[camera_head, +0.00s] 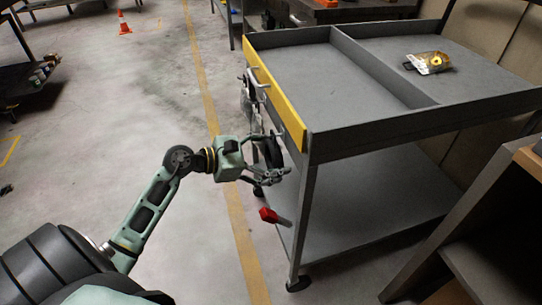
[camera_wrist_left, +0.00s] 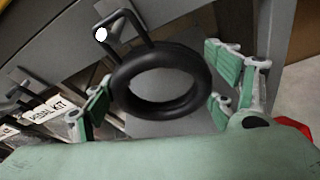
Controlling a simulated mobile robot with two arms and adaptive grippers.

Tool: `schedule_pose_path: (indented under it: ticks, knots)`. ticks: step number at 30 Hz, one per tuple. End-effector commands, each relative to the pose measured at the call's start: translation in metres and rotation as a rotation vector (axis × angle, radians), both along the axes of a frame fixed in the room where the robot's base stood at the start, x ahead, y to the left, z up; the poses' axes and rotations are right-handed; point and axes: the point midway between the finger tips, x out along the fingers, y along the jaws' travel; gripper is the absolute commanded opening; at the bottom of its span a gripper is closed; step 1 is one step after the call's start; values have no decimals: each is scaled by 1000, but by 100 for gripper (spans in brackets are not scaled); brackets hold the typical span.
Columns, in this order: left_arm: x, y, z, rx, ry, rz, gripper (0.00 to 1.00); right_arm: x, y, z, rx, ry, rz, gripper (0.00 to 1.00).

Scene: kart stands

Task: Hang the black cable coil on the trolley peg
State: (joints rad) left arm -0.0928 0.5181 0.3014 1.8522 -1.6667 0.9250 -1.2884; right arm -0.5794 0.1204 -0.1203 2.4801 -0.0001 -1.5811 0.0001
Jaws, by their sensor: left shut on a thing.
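The black cable coil (camera_head: 273,151) is a thick ring beside the yellow-edged side of the grey trolley (camera_head: 318,180). It also shows in the left wrist view (camera_wrist_left: 197,72). My left gripper (camera_head: 268,174) is shut on the coil, with green-padded fingers on both sides of it in the wrist view. A dark bent peg (camera_wrist_left: 128,18) with a white round tip stands at the coil's upper left edge in the wrist view. I cannot tell whether the coil is around the peg or only in front of it. My right gripper is not in view.
A red-ended thing (camera_head: 268,215) is low at the trolley's side, below my gripper. Labelled kits (camera_wrist_left: 45,112) hang left of the coil. A small bag with a yellow item (camera_head: 430,62) lies on the trolley top. A brown-topped shelf (camera_head: 515,180) stands at right.

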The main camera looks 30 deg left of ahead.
Motion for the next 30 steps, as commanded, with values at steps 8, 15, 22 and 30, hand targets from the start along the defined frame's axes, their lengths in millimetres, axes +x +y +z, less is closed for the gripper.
schedule_pose_path:
  ticks: [8, 15, 22, 30]
  knots:
    - [0, 0, 1, 0, -2, 0, 22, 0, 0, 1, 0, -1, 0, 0]
    - [0, 0, 1, 0, -2, 0, 85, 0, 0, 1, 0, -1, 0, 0]
    - [0, 0, 1, 0, -2, 0, 100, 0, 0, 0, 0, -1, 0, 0]
    - [0, 0, 0, 1, 1, -1, 100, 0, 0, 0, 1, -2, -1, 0]
